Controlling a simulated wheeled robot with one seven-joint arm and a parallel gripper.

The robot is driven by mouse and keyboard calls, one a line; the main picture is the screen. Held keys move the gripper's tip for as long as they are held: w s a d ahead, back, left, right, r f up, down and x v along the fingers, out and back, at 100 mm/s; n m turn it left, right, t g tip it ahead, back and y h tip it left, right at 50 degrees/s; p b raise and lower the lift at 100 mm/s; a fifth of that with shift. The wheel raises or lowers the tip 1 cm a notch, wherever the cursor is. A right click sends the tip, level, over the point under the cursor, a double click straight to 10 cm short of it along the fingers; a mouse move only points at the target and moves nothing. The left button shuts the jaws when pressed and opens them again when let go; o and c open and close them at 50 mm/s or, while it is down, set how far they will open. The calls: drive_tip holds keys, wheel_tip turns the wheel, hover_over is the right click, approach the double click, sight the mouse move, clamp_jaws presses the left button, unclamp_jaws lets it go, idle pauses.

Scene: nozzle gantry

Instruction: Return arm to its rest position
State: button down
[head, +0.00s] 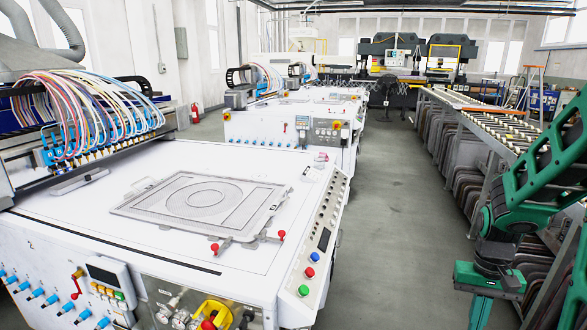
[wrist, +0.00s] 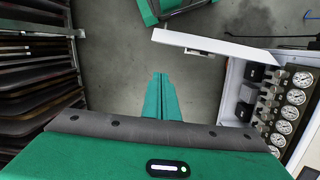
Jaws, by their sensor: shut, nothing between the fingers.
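My green arm shows at the right edge of the head view, bent, with its lower end hanging down in front of the conveyor rack and cut off by the bottom edge. In the wrist view my gripper (wrist: 160,98) points down toward the grey floor (wrist: 120,60). Its two green fingers lie side by side, closed, with nothing held between them. I cannot make out the fingertips in the head view.
A white machine table (head: 90,225) with a flat frame (head: 200,200) stands left. A roller rack (head: 470,115) with dark panels (wrist: 35,75) is right. The wrist view shows an open white cabinet door (wrist: 225,48) and gauges (wrist: 291,97). The grey aisle (head: 385,190) is clear.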

drive_tip(key=s+a+r+t, duration=0.1)
drive_tip(key=s+a+r, duration=0.2)
drive_tip(key=s+r, duration=0.9)
drive_tip(key=shift+s+a+r+m+t, duration=0.15)
drive_tip(key=shift+s+a+m+t, duration=0.2)
drive_tip(key=shift+s, duration=0.75)
drive_tip(key=shift+w, duration=0.15)
drive_tip(key=shift+w+f, duration=0.25)
drive_tip(key=shift+w, duration=0.25)
